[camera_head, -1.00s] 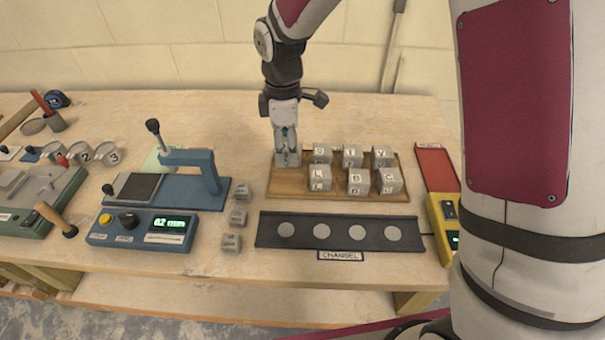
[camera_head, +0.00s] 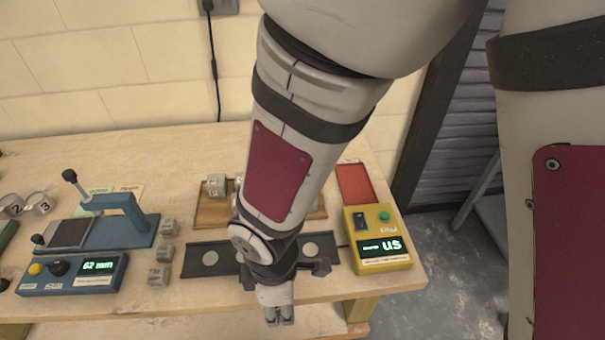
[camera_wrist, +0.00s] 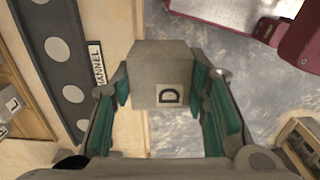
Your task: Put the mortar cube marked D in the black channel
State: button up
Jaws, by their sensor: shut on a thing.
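In the head view my gripper (camera_head: 279,316) hangs at the bench's front edge, in front of the black channel; the cube cannot be made out there. The black channel (camera_head: 184,264) lies on the bench with round pale spots along it, its middle hidden by my arm. It also shows at the left of the wrist view (camera_wrist: 48,18), apart from the cube.
Behind the channel, a wooden tray (camera_head: 207,222) with cubes is mostly hidden by my arm. A yellow meter (camera_head: 372,238) stands right of the channel. Several small cubes (camera_head: 160,275) and a blue press (camera_head: 130,215) stand left. Floor shows beneath the cube in the wrist view.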

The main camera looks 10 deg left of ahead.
jog(key=shift+w+a, duration=0.1)
jog(key=shift+w, duration=0.25)
jog(key=w+a, duration=0.2)
jog(key=w, duration=0.2)
jog(key=w+a+f, duration=0.1)
jog(key=w+a, duration=0.1)
jog(key=w, duration=0.2)
jog(key=w+a+p, duration=0.1)
jog(key=w+a, duration=0.2)
jog(key=w, duration=0.2)
jog(key=shift+a+f, duration=0.1)
jog(key=shift+f, duration=0.15)
jog(key=shift+f+p, duration=0.5)
jog(key=shift+f, duration=1.3)
jog(key=shift+f, duration=0.1)
jog(key=o, duration=1.4)
jog(key=shift+c, duration=0.2)
notch_tip(320, 180, up, 12)
jog(key=b, duration=0.1)
jog(key=shift+b, duration=0.4)
